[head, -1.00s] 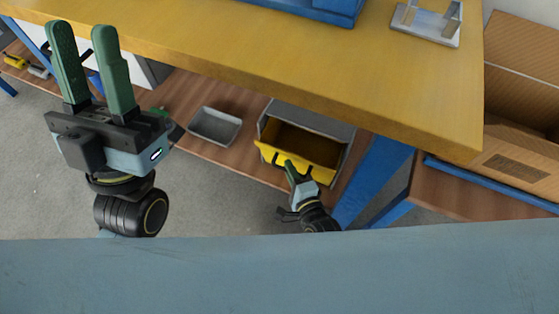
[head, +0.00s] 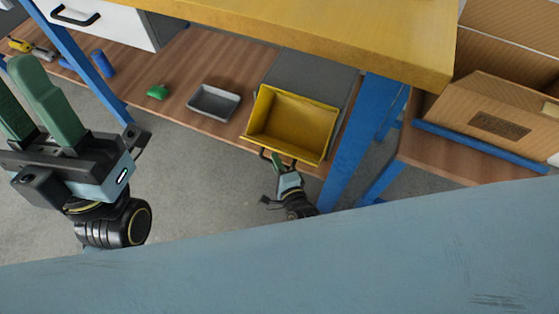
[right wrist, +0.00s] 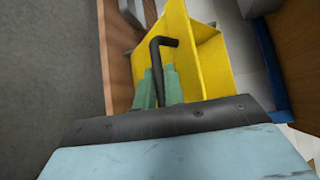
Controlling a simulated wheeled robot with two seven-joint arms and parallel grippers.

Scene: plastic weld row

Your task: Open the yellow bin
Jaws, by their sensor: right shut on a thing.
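The yellow bin (head: 311,109) stands out of its grey housing (head: 318,70) on the wooden lower shelf, like a drawer pulled forward. Its open top shows an empty inside. My right gripper (head: 277,158) is at its front, shut on the bin's black handle (right wrist: 163,43). In the right wrist view the green fingers of the right gripper (right wrist: 160,85) close around the handle, with the yellow bin (right wrist: 205,62) just beyond. My left gripper (head: 17,75) is raised at the left, its green fingers apart and empty, one partly cut by the picture edge.
A grey tray (head: 214,101), a green object (head: 157,92) and a blue cylinder (head: 102,63) are on the shelf left of the bin. The yellow tabletop (head: 350,35) overhangs the shelf. A blue table leg (head: 350,150) is close right of the bin. Cardboard boxes (head: 500,105) stand at the right.

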